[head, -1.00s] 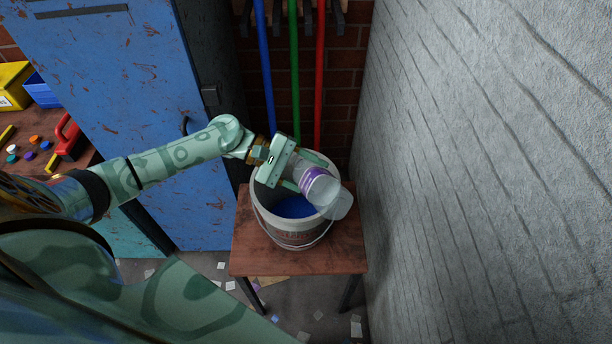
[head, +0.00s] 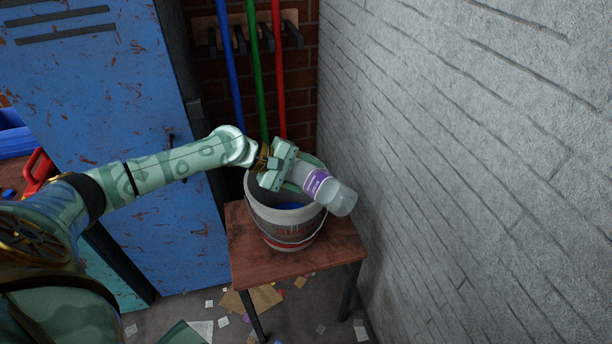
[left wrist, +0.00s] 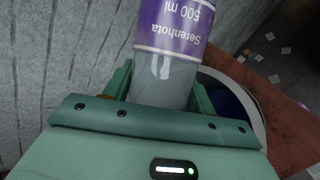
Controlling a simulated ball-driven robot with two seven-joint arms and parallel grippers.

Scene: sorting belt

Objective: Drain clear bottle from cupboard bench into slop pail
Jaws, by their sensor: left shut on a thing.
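The clear bottle (head: 342,199) with a purple label is held aslant over the slop pail (head: 259,215). Its broad end points right and sticks out past the pail's rim. The end nearer the gripper is hidden by the jaws, so I cannot see the mouth. My left gripper (head: 303,174) is shut on the bottle above the pail. In the left wrist view, the bottle (left wrist: 167,75) is between the fingers and its label text is upside down. The pail is whitish, with blue inside, and no stream of liquid shows. My right gripper is out of view.
The pail stands on a small wooden stool (head: 247,258). A grey block wall (head: 470,150) rises close on the right. A blue cupboard (head: 110,130) stands at left. Blue, green and red poles hang behind. Paper scraps (head: 255,298) litter the floor.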

